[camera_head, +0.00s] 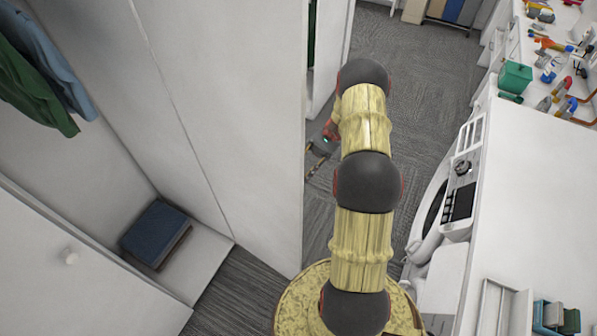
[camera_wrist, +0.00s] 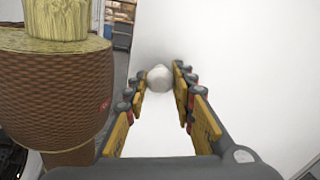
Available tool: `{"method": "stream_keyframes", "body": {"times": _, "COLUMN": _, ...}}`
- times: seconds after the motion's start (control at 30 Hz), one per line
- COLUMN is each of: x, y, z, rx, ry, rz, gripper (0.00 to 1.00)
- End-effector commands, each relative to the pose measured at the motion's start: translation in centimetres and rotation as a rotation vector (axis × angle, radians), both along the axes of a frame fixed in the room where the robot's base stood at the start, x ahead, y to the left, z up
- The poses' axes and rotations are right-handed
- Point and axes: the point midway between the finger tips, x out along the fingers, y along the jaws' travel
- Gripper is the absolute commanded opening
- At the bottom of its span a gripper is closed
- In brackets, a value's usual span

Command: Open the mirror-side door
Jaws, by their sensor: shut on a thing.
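In the wrist view, my gripper (camera_wrist: 160,86) has its two yellow-and-dark fingers on either side of a round white knob (camera_wrist: 158,77) and is shut on it. The knob sits on a smooth white door (camera_wrist: 230,50) that fills much of that view. In the head view, a tall white panel (camera_head: 235,120) stands left of my arm. Part of my gripper (camera_head: 320,146) shows just beyond its right edge, and my arm hides the rest. No mirror is visible, so I cannot tell from these frames which side the held door is on.
Another white door with a knob (camera_head: 70,257) is at lower left. A white washing machine (camera_head: 455,200) and a cluttered counter (camera_head: 545,65) are at right. Grey carpet (camera_head: 415,85) lies clear beyond my arm.

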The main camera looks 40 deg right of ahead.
Motion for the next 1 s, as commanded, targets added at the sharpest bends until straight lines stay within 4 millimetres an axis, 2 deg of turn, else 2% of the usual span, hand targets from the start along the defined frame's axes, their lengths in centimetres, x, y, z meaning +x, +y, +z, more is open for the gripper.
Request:
{"method": "stream_keyframes", "body": {"times": 0.17, "x": -0.01, "y": 0.02, "z": -0.16, "rx": -0.003, "ry": 0.0, "rz": 0.0, "gripper": 0.0}}
{"method": "stream_keyframes", "body": {"times": 0.2, "x": -0.01, "y": 0.02, "z": -0.16, "rx": -0.003, "ry": 0.0, "rz": 0.0, "gripper": 0.26}}
{"method": "stream_keyframes", "body": {"times": 0.5, "x": 0.01, "y": 0.01, "z": -0.07, "rx": -0.002, "ry": 0.0, "rz": -0.001, "gripper": 0.43}}
{"method": "stream_keyframes", "body": {"times": 1.0, "x": 0.01, "y": 0.01, "z": -0.03, "rx": -0.001, "ry": 0.0, "rz": -0.001, "gripper": 0.45}}
